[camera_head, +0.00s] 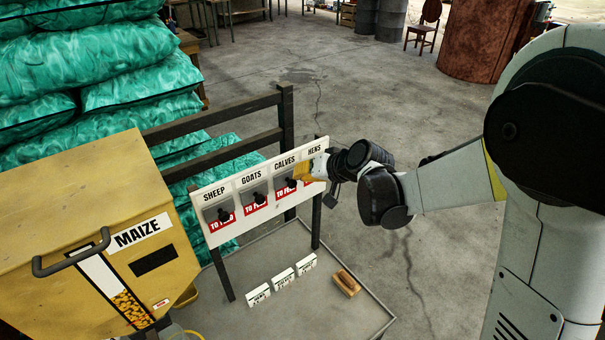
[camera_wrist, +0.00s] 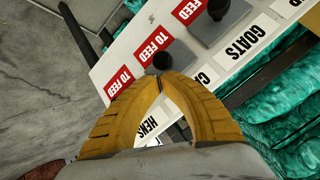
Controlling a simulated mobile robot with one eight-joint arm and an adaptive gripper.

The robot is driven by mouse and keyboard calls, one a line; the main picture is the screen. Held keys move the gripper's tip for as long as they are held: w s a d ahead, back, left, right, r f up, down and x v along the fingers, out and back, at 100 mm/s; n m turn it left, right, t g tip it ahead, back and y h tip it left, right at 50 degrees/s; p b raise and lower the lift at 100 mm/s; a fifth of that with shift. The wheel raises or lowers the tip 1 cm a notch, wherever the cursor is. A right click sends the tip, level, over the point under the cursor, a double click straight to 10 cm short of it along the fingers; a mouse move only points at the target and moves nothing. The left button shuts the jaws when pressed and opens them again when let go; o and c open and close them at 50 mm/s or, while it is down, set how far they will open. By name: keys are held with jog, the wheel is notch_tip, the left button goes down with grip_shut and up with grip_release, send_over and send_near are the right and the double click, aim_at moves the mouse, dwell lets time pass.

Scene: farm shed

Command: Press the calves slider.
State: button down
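The white slider board (camera_head: 240,215) carries SHEEP, GOATS, CALVES and HENS labels, with red TO FEED strips below. The calves slider (camera_head: 291,182) is a black knob under the CALVES label. In the wrist view the calves knob (camera_wrist: 162,62) shows just beyond my fingertips; I cannot tell whether they touch it. My gripper (camera_head: 303,172) is in front of the board between calves and hens and covers the hens slider. In the wrist view the yellow fingers of my gripper (camera_wrist: 162,80) meet at their tips with nothing between them.
The goats knob (camera_head: 259,198) and sheep knob (camera_head: 223,215) stand left of calves. A yellow maize bin (camera_head: 95,215) is at the left, before green sacks (camera_head: 95,60). Small white signs (camera_head: 283,278) and a brush (camera_head: 346,283) lie on the grey platform below. Open floor lies behind.

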notch_tip(320, 180, down, 6)
jog(key=b, duration=0.5)
jog(key=shift+r, duration=0.2)
